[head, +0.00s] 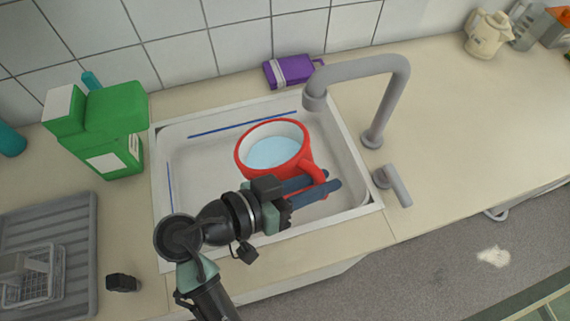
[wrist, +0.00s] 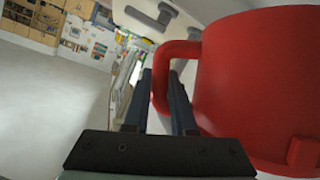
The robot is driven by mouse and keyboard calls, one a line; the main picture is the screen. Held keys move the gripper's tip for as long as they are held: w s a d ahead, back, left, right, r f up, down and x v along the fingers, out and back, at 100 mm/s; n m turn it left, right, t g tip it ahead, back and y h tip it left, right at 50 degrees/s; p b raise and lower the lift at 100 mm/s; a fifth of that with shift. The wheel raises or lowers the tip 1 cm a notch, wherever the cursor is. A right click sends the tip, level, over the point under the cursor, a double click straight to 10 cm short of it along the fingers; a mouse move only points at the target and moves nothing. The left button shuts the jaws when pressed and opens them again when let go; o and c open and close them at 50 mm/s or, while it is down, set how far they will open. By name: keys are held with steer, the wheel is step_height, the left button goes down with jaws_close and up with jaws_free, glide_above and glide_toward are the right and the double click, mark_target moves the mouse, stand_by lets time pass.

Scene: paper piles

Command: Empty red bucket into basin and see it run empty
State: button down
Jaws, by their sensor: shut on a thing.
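The red bucket (head: 248,170) is a wide mug-like vessel with a side handle, pale inside, with light blue water (head: 273,153) in it. It appears upright or nearly so, over or inside the white sink basin (head: 196,180). My gripper (head: 330,181) is shut on the handle at the bucket's lower right. In the wrist view the bucket's red wall (wrist: 250,80) fills the right side, with its handle at the two dark fingers (wrist: 160,85). The bucket's underside is hidden, so I cannot tell whether it touches the basin floor.
A grey faucet (head: 385,95) arches over the basin's right side, with a lever (head: 392,185) below. A green carton (head: 105,130) stands left of the basin, a purple packet (head: 290,71) behind it. A grey drying rack (head: 75,250) lies at left.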

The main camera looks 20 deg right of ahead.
mark_target(312, 167)
steer(key=shift+w+r+p, duration=0.1)
steer(key=shift+r+p, duration=0.2)
stand_by(0.4)
steer(key=shift+w+a+r+n+g+h+p, duration=0.1)
steer(key=shift+r+n+g+h+p, duration=0.15)
steer(key=shift+r+p, duration=0.25)
steer(key=shift+w+a+r+n+g+h+p, duration=0.15)
steer(key=shift+r+n+p, duration=0.2)
steer(key=shift+p, duration=0.25)
steer(key=shift+r, duration=0.15)
steer(key=shift+w+r+n+p, duration=0.15)
steer(key=shift+n+p, duration=0.15)
steer(key=shift+p, duration=0.2)
steer(key=shift+w+a+r+n+h+p, duration=0.1)
steer(key=shift+w+r+n+h+p, duration=0.05)
steer(key=shift+r+n+h+p, duration=0.2)
steer(key=shift+w+a+r+n+p, duration=0.15)
steer(key=shift+w+r+n+p, duration=0.05)
steer(key=shift+n+p, duration=0.15)
steer(key=shift+r, duration=0.1)
steer(key=shift+w+a+r+n+h+p, duration=0.2)
steer(key=shift+w+r+n+h+p, duration=0.05)
steer(key=shift+n+p, duration=0.1)
